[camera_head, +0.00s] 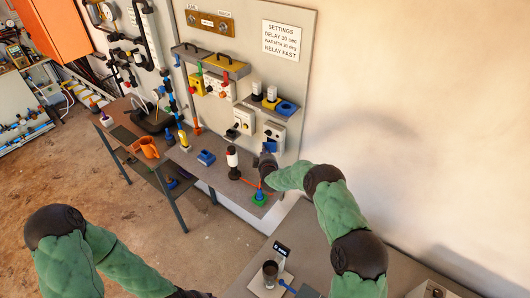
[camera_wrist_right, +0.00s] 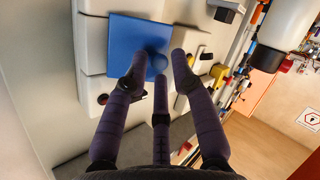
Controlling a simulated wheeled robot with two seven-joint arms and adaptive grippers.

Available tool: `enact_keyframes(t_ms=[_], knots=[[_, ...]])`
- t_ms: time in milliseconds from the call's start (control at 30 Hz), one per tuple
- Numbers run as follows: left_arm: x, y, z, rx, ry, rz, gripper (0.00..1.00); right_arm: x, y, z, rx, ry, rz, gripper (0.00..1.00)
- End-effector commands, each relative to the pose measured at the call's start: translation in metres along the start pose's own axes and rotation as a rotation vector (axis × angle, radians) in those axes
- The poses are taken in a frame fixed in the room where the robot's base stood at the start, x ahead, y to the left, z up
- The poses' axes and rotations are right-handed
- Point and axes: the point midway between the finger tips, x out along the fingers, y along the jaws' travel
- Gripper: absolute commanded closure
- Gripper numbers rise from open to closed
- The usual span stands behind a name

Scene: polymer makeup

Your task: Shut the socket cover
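The blue socket cover (camera_head: 269,146) shows at the lower part of the right white socket box (camera_head: 277,131) on the wall panel. In the right wrist view it is a flat blue plate (camera_wrist_right: 125,42) with a rounded bump, over a pale box. My right gripper (camera_head: 265,161) is just below the cover.
A second white socket (camera_head: 243,121) sits left. A shelf with a blue holder (camera_head: 286,108) is above. The workbench below holds a red, white and black bottle (camera_head: 233,162), a blue block (camera_head: 206,158) and a green-based piece (camera_head: 260,198).

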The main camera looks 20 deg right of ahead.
Motion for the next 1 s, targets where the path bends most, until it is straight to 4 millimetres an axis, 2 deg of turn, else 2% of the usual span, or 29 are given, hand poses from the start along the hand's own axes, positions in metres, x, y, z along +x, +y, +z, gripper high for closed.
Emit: enact_keyframes(t_ms=[400, 433, 500, 533, 1000], knots=[[-0.0007, 0.0003, 0.0001, 0.000, 0.000, 0.000, 0.51, 0.0059, -0.0001, 0.0002, 0.000, 0.000, 0.000, 0.74], [-0.0007, 0.0003, 0.0001, 0.000, 0.000, 0.000, 0.51, 0.0059, -0.0001, 0.0002, 0.000, 0.000, 0.000, 0.77], [-0.0007, 0.0003, 0.0000, 0.000, 0.000, 0.000, 0.51, 0.0059, -0.0001, 0.0002, 0.000, 0.000, 0.000, 0.97], [-0.0007, 0.0002, 0.0000, 0.000, 0.000, 0.000, 0.51, 0.0058, -0.0002, 0.0002, 0.000, 0.000, 0.000, 1.00], [0.0036, -0.0013, -0.0001, 0.000, 0.000, 0.000, 0.51, 0.0084, -0.0025, -0.0020, 0.012, -0.028, 0.028, 1.00]])
